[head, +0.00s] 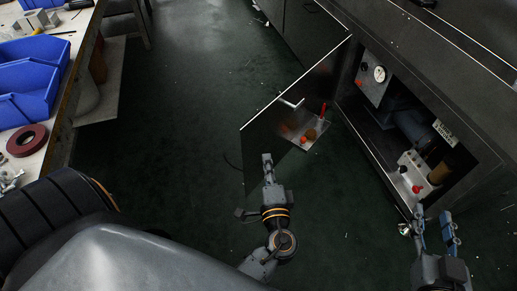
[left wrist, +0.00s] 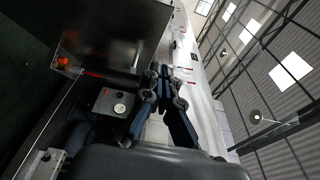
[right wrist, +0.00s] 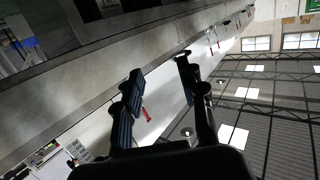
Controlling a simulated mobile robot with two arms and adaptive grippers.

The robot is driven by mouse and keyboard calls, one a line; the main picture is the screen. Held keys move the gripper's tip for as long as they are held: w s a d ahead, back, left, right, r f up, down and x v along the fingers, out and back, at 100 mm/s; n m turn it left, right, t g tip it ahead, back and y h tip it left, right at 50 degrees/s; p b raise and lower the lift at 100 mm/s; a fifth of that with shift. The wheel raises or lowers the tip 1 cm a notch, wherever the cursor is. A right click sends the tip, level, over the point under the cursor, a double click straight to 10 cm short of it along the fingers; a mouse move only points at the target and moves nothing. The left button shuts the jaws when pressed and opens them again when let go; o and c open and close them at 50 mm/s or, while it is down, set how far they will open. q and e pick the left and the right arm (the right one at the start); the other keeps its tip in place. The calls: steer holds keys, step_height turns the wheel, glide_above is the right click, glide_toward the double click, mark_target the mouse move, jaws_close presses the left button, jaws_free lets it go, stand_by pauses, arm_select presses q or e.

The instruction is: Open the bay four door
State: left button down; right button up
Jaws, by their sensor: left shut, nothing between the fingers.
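A dark, glossy cabinet door (head: 290,90) stands swung out from the cabinet front in the head view, with a light bar handle (head: 291,103) on it. I cannot read a bay number on it. The open bay beside it shows a gauge (head: 380,74), a grey cylinder and a pale block with red knobs (head: 416,172). My left gripper (head: 267,158) is shut and empty, close to the door's lower part; contact cannot be told. In the left wrist view its fingertips (left wrist: 160,70) are close together. My right gripper (head: 434,216) is open and empty by the bay's lower right corner.
A workbench (head: 62,95) with blue bins (head: 27,82) and a dark red ring (head: 27,140) stands at the left. The dark green floor (head: 185,110) between bench and cabinet is mostly clear. The cabinet top (head: 440,50) runs along the upper right.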

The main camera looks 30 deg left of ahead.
arm_select(q)
glide_toward(252, 122)
steer(key=w, duration=0.4)
steer(key=shift+w+a, duration=0.2)
steer(key=shift+a, duration=1.6)
arm_select(e)
steer(key=shift+w+a+r+t, duration=0.15)
steer(key=shift+r+t, duration=0.15)
steer(key=shift+r, duration=0.2)
steer(key=shift+w+a+r+t, duration=0.1)
steer(key=shift+r+t, duration=0.2)
steer(key=shift+r, duration=0.2)
